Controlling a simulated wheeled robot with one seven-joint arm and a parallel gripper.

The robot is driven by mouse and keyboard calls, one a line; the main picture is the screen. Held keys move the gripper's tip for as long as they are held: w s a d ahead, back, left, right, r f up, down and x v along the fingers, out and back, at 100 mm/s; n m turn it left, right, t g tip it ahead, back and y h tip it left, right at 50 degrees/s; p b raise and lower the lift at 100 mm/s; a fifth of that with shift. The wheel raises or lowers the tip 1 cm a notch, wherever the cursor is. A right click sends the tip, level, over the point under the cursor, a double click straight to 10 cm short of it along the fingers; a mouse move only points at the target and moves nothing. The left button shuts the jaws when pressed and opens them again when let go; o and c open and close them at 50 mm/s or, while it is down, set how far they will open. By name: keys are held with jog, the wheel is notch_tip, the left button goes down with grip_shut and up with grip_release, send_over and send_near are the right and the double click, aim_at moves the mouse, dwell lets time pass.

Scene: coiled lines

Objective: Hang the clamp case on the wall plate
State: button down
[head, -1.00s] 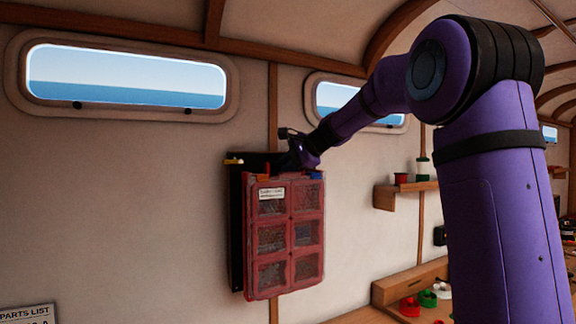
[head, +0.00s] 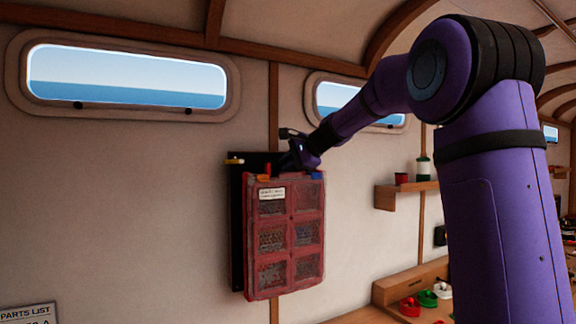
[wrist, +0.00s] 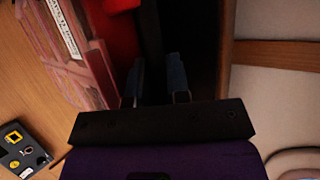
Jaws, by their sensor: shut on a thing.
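The clamp case (head: 286,240) is a red flat case with several windowed compartments and a white label near its top. It hangs upright from my gripper (head: 292,160), which is shut on its top edge. The black wall plate (head: 237,225) is on the wall directly behind the case, which covers most of it. In the wrist view the case (wrist: 75,50) is at upper left, beside my gripper's fingers (wrist: 155,80). I cannot tell whether the case touches the plate or is hooked on it.
A wooden shelf (head: 402,192) with a red container and a bottle is on the wall to the right. A wooden bench (head: 385,293) with red, green and white items is at lower right. A parts list sign (head: 27,314) is at lower left. The wall left of the plate is clear.

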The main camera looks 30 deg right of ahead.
jog(key=shift+w+r, duration=0.2)
jog(key=shift+w, duration=0.85)
dwell(1.2)
jog(key=shift+f, duration=1.45)
dwell(1.0)
jog(key=c, duration=1)
grip_release()
jog(key=shift+c, duration=0.2)
jog(key=shift+s+f, duration=0.1)
jog(key=shift+o, duration=0.2)
jog(key=v, duration=1.1)
jog(key=s+a+f+n+g+h, duration=0.1)
jog(key=s+a+f+n+g, duration=0.1)
jog(key=s+a+f+n, duration=0.35)
jog(key=s+a+f+n+g+h, duration=0.1)
jog(key=s+a+f+n, duration=0.1)
jog(key=s+a, duration=0.7)
jog(key=s+f+n+g+h, duration=0.1)
jog(key=s+f+n, duration=0.3)
jog(key=s, duration=0.6)
jog(key=s+f+n+g+h, duration=0.1)
jog(key=s+f+n, duration=0.3)
jog(key=s+f, duration=0.5)
jog(key=shift+s+f+h, duration=0.3)
jog(key=shift+s+h, duration=0.3)
jog(key=shift+s, duration=0.3)
